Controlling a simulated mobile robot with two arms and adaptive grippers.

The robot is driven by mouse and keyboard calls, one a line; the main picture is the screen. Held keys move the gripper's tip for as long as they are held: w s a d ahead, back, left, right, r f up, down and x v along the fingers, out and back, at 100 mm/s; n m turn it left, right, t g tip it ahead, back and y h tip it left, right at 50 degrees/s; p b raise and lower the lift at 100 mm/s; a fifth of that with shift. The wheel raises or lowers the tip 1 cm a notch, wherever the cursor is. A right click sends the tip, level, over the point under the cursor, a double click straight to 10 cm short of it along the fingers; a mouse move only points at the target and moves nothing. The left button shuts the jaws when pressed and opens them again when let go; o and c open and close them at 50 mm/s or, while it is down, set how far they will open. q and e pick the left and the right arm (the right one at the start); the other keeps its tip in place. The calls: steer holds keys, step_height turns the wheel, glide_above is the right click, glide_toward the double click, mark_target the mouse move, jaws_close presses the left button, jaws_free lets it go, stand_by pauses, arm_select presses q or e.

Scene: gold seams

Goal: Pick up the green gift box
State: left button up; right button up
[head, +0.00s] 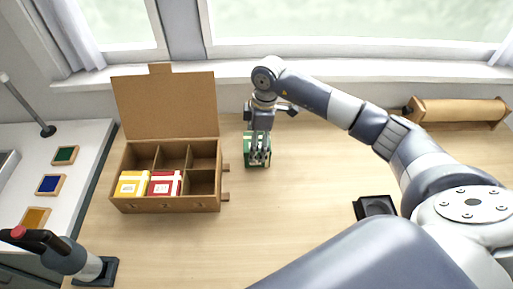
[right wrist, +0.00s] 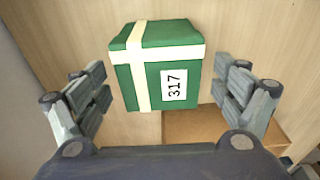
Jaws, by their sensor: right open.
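The green gift box (head: 250,159) with a cream ribbon stands on the wooden table, just right of the cardboard box. In the right wrist view the green box (right wrist: 190,80) shows a white label reading 317. My right gripper (head: 259,157) is above and in front of it, partly hiding it in the head view. Its fingers (right wrist: 168,92) are open, one on each side of the box, with visible gaps on both sides. My left gripper is not in view.
An open cardboard box (head: 165,203) with compartments holds a yellow box (head: 132,185) and a red box (head: 164,185) in its front row. A black holder (head: 374,206) and a brown paper roll (head: 460,110) lie to the right. The table's front middle is clear.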

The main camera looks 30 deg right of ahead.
step_height(320, 180, down, 4)
steer(key=shift+a+r+p, duration=0.1)
steer(key=shift+r+p, duration=0.05)
steer(key=shift+p, duration=0.35)
steer(key=shift+w+f, duration=0.1)
steer(key=shift+f, duration=0.4)
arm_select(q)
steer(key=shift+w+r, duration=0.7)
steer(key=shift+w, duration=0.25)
arm_select(e)
steer(key=c, duration=1.3)
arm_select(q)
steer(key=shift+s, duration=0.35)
arm_select(e)
steer(key=shift+r, duration=0.1)
